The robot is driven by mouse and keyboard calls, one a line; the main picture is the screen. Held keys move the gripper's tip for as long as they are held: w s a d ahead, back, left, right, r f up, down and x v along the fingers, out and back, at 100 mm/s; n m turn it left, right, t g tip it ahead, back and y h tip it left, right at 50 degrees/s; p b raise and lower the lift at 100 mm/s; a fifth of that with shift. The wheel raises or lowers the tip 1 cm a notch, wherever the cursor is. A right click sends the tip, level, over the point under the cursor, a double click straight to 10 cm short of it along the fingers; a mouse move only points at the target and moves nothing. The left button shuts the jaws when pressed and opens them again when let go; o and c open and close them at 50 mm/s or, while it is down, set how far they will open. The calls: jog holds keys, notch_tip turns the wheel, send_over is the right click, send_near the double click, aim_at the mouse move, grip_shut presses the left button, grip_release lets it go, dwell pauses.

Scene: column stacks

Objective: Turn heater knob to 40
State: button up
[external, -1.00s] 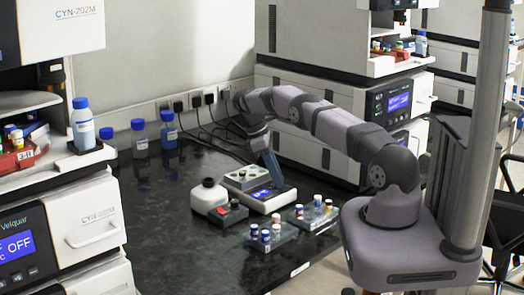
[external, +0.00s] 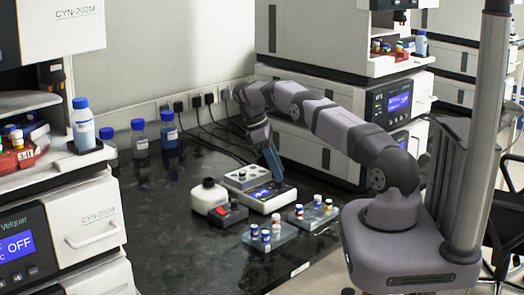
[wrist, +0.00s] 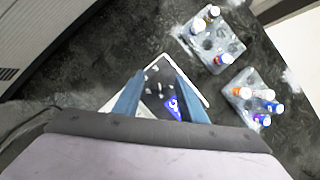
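The heater (external: 265,204) is a low white unit with a grey block on top and a lit blue display on its sloped front. It stands on the dark bench, and it also shows in the wrist view (wrist: 205,97) with the blue display between my fingers. The knob is too small to make out for certain; small pale marks show on the dark panel near the display. My gripper (wrist: 160,76) has two blue fingers spread apart with nothing held. In the external view, my gripper (external: 279,180) points down at the heater's right side; contact cannot be told.
Two clear racks of small vials, a nearer one (external: 271,240) and a farther one (external: 313,219), stand in front of the heater. A small white device (external: 208,197) sits to its left. Blue-capped bottles (external: 168,132) stand at the back left. The bench's left front is clear.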

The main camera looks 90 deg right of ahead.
notch_tip(320, 180, up, 8)
jog(key=p, duration=0.1)
jog(key=shift+f, duration=0.2)
jog(key=w+a+r+n+p, duration=0.1)
jog(key=w+a+r+p, duration=0.15)
jog(key=r, duration=0.45)
jog(key=shift+s+d+f+n+t+h+p, duration=0.1)
jog(key=shift+s+d+f+n+h+p, duration=0.6)
jog(key=shift+f, duration=2.15)
jog(key=shift+s+f+n+t+h, duration=0.15)
jog(key=shift+f+n, duration=1.1)
jog(key=shift+f, duration=1.65)
jog(key=shift+s+d+f+n+t+h+p, duration=0.1)
jog(key=shift+s+d+f+n+h+p, duration=0.6)
jog(key=shift+f, duration=2.15)
